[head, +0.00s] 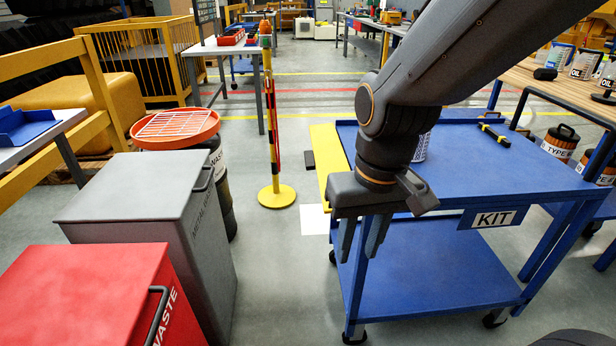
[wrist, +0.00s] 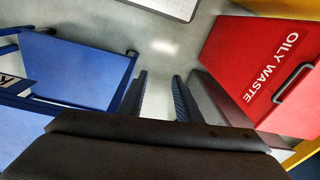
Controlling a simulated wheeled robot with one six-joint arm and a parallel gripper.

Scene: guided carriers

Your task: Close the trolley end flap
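The blue trolley (head: 470,150) with a KIT label stands at the right. Its yellow end flap (head: 326,150) sticks outward from the trolley's left end, roughly level with the top deck. A dark handle (head: 309,160) is at the flap's outer edge. My gripper (head: 360,252) points down at the near left corner of the trolley, in front of the flap, and hides part of the flap's near end. Its fingers are apart with only floor between them in the wrist view (wrist: 160,95). The trolley also shows at the left there (wrist: 75,65); I cannot make out the flap there.
A grey metal waste bin (head: 150,190) and a red oily waste bin (head: 90,290) stand at the left. A yellow post (head: 276,195) stands beyond, between bins and trolley. A dark tool with yellow (head: 494,135) lies on the trolley. Floor between bins and trolley is clear.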

